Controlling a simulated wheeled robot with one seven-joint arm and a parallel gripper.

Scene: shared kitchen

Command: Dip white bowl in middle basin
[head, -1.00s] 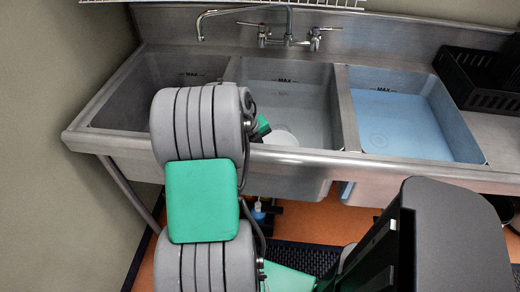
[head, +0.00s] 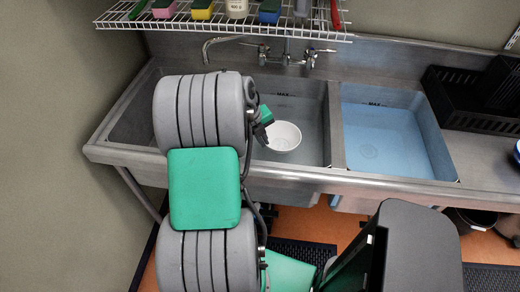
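The white bowl (head: 284,137) is at the middle basin, upright with its open side visible. My gripper (head: 264,133) meets the bowl's left rim and appears shut on it. Part of the gripper is hidden behind my arm. The bowl appears above the bottom of the middle basin (head: 312,118), behind the sink's front rim. The exact height of the bowl over the basin cannot be told.
The right basin (head: 395,140) holds blue liquid. The left basin (head: 135,122) is partly hidden by my arm. A faucet (head: 285,55) stands behind the middle basin. A wire shelf (head: 215,28) with sponges hangs above. A black rack (head: 475,105) is at right.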

